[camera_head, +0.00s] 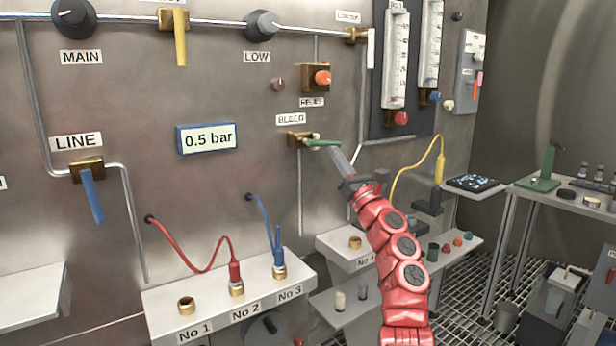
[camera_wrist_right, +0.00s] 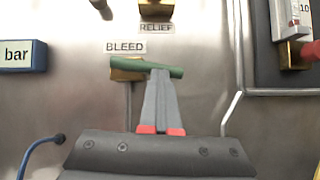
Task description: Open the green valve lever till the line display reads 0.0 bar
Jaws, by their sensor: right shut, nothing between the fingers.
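The green valve lever (camera_head: 322,143) sits on a brass valve body (camera_head: 297,139) under the BLEED label (camera_head: 290,119). It points right, close to horizontal. The line display (camera_head: 207,138) reads 0.5 bar. My right gripper (camera_head: 335,152) is shut and empty, its tips at the lever's free end in the head view. In the right wrist view the shut fingers (camera_wrist_right: 160,75) overlap the green lever (camera_wrist_right: 148,68), which tilts slightly down to the right. I cannot tell whether they touch it. My left gripper is not in view.
A yellow lever (camera_head: 180,38), a blue lever (camera_head: 92,195) and a white lever (camera_head: 371,48) are on the same wall. Flowmeter tubes (camera_head: 396,60) stand right of the BLEED valve. Below is a shelf (camera_head: 212,308) with red and blue hoses.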

